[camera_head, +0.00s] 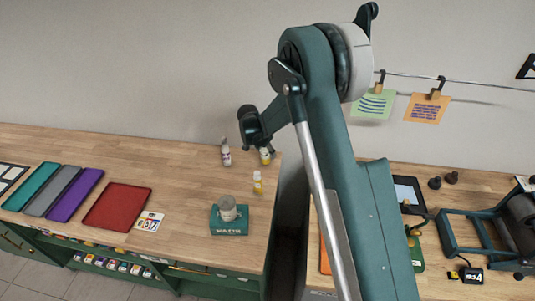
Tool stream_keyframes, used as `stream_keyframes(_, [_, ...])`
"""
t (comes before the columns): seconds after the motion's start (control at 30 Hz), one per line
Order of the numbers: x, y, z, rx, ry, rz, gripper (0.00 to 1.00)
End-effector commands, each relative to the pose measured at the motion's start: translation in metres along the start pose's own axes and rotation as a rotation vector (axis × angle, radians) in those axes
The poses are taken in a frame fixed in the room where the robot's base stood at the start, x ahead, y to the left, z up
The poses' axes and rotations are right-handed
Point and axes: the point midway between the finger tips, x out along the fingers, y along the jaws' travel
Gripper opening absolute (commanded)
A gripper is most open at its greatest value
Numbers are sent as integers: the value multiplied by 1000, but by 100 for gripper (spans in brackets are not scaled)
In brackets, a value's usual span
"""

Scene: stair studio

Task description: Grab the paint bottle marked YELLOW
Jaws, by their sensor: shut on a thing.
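Three small paint bottles stand or are held toward the far right of the left worktop. A bottle with yellow on it (265,158) is at the end of my arm, partly hidden by my gripper (264,148), which is shut on it. Another bottle with a yellow label (257,183) stands upright nearer the camera, apart from my gripper. A white bottle with a purple label (226,153) stands to the left, near the wall. The lettering on the bottles is too small to read. My fingers are small and dark here, and I cannot tell whether the held bottle touches the worktop.
A green box (229,226) with a grey round container (227,205) on it stands near the front edge. A red tray (117,208), a purple tray (75,195) and others lie at left. The worktop middle is clear.

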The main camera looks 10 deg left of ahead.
Motion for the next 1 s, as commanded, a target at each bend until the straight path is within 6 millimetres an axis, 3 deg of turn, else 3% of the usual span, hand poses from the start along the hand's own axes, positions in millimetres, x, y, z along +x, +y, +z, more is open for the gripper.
stream_keyframes(0.27, [-21, 0, -9, 0, 0, 0, 13])
stream_keyframes(0.7, [-76, 0, -32, 0, 0, 0, 13])
stream_keyframes(1.0, [-90, 0, -37, 0, 0, 0, 13])
